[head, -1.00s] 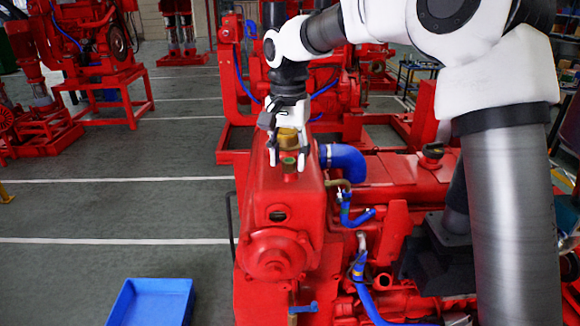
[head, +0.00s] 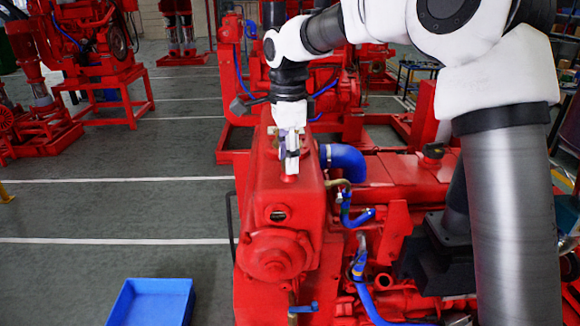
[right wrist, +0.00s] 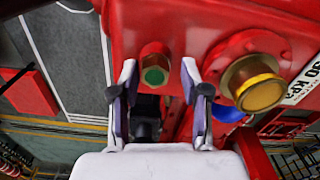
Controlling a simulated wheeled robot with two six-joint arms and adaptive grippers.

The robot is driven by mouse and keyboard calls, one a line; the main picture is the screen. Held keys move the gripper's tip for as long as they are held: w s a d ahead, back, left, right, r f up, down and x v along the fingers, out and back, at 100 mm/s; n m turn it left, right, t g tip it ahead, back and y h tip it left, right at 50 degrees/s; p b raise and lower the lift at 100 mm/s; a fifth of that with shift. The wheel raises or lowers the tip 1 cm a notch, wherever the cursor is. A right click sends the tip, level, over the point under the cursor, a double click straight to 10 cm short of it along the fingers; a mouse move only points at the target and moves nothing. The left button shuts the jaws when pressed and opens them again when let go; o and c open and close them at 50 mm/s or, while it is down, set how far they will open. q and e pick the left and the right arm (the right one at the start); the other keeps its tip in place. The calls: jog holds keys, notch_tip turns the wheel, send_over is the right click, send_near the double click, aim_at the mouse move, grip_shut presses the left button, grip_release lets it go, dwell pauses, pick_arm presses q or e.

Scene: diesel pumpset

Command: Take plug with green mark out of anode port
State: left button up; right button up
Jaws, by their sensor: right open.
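The plug with the green mark (right wrist: 155,74) sits in its port on the red engine housing (head: 285,215). It has a brass-coloured body and a green end face. In the right wrist view it lies in the gap between the two fingers of my right gripper (right wrist: 158,68), a little beyond their tips, and I see no contact. In the head view my right gripper (head: 289,152) is seen edge-on over the housing's top and hides the plug. The right gripper is open and empty. My left gripper is not in view.
A larger brass-yellow cap (right wrist: 257,84) stands close to the right finger in the right wrist view. A blue bin (head: 152,300) is on the floor at lower left. A blue hose (head: 345,160) lies right of the housing.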

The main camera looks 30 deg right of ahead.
jog(key=shift+m, duration=1.1)
jog(key=shift+s+a, duration=0.2)
jog(key=shift+s, duration=0.05)
grip_shut()
